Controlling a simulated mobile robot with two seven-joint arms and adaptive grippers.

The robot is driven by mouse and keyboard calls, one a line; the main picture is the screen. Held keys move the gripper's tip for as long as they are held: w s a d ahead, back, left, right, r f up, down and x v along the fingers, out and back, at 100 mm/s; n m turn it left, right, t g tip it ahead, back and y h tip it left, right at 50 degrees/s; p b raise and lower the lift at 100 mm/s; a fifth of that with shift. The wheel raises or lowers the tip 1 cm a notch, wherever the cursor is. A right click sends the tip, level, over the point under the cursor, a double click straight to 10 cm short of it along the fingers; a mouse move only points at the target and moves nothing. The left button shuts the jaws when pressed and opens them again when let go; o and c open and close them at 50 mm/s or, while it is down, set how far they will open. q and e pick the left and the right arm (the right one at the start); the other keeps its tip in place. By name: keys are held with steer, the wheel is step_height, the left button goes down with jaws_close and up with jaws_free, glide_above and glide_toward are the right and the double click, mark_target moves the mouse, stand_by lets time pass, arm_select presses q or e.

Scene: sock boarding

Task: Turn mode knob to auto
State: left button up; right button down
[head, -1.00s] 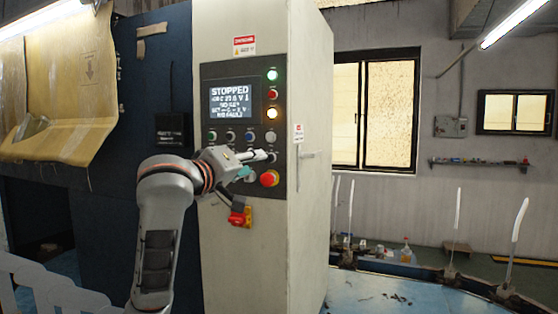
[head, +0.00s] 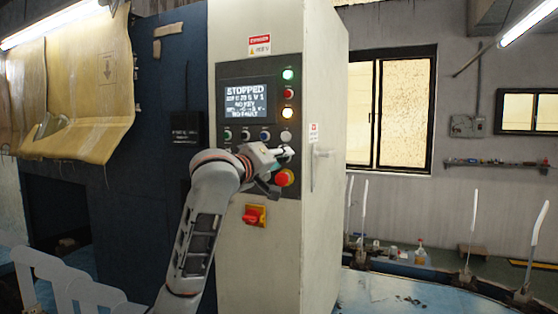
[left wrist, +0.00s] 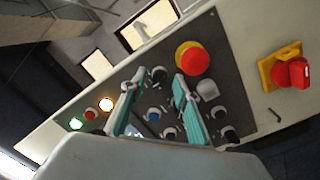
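The dark control panel (head: 269,95) on the white cabinet carries several small knobs and buttons. Its screen (head: 246,103) reads STOPPED. I cannot read the knob labels, so I cannot tell which is the mode knob. My left gripper (head: 284,154) is at the panel's lower right, just above the red emergency button (head: 285,177), and hides part of the lower knob row. In the left wrist view its two teal-padded fingers (left wrist: 156,80) are spread apart, with a black knob (left wrist: 158,76) showing between their tips. Contact cannot be told. My right gripper is not in view.
A red switch on a yellow plate (head: 254,216) sits below the panel. The red emergency button (left wrist: 192,58) is close to one fingertip in the left wrist view. A handle (head: 322,153) sticks out from the cabinet's right side. Pale upright rods stand at right.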

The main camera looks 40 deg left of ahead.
arm_select(q)
jaws_close()
steer(key=m, duration=0.8)
steer(key=shift+m, duration=0.4)
steer(key=shift+g, duration=0.3)
steer(key=shift+o, duration=1.3)
jaws_free()
steer(key=shift+o, duration=0.2)
